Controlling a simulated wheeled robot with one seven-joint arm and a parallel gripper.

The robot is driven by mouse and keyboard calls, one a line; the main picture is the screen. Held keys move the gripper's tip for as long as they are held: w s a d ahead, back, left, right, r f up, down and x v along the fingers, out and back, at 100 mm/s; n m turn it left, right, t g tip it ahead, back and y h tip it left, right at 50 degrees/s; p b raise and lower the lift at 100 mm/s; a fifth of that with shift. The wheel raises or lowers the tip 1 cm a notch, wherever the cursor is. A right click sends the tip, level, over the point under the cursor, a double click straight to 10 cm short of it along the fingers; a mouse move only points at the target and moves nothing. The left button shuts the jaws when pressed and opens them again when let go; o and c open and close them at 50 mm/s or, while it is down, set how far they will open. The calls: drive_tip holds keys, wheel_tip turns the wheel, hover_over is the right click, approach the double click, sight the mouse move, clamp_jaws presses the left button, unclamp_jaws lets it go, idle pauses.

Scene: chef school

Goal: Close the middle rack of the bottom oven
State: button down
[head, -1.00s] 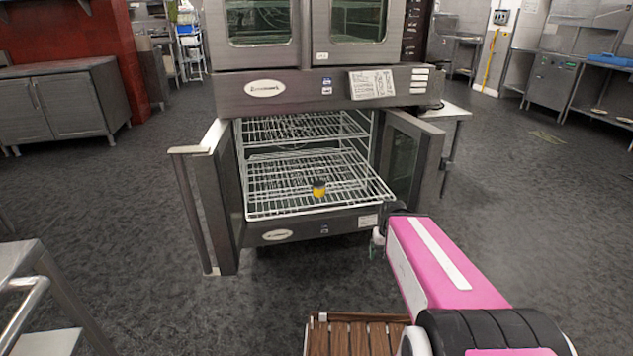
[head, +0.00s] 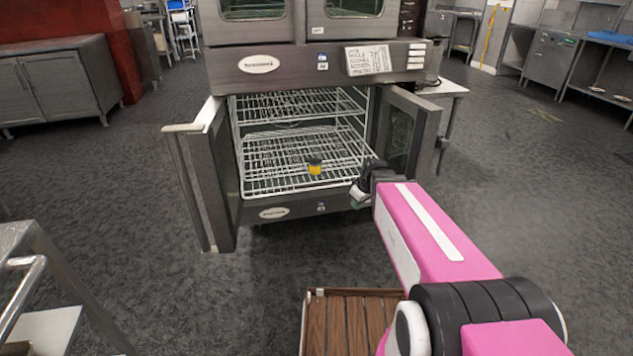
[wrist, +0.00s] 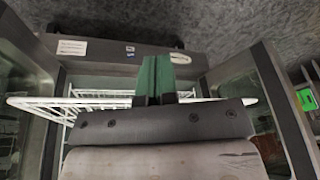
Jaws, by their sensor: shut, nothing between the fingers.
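The bottom oven (head: 228,214) stands with both doors swung open. The rack's right front corner is hidden behind my arm. My gripper (head: 360,194) is at the right end of the rack's front edge, beside the right door (head: 412,135). In the wrist view, the green fingers of my gripper (wrist: 154,78) are shut together and empty. White rack wires (wrist: 100,98) pass close behind them; I cannot tell whether they touch.
Another wire rack (head: 275,104) sits higher inside the oven. The left door (head: 215,180) with its long handle stands out toward me. A metal cart (head: 35,262) is at lower left and a slatted wooden surface (head: 345,322) at bottom centre. Floor in front of the oven is open.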

sight(300, 148)
drive_tip(key=w+a+r+n+t+y, duration=0.25)
drive_tip(key=w+a+r+n, duration=0.35)
drive_tip(key=w+a+n, duration=0.55)
drive_tip(key=shift+y, duration=0.35)
drive_tip(key=x, duration=0.9)
drive_tip(key=shift+w+d+f, duration=0.2)
drive_tip(key=shift+w+d, duration=0.05)
drive_tip(key=shift+w, duration=0.1)
drive_tip(key=shift+w, duration=0.1)
drive_tip(key=w+a, duration=0.3)
drive_tip(key=w, duration=0.7)
drive_tip(key=w+a, duration=0.3)
drive_tip(key=w, duration=0.7)
drive_tip(key=w+a, duration=0.2)
drive_tip(key=w, duration=0.8)
drive_tip(key=shift+w+a, duration=0.2)
drive_tip(key=shift+a, duration=0.2)
drive_tip(key=shift+s+r, duration=0.1)
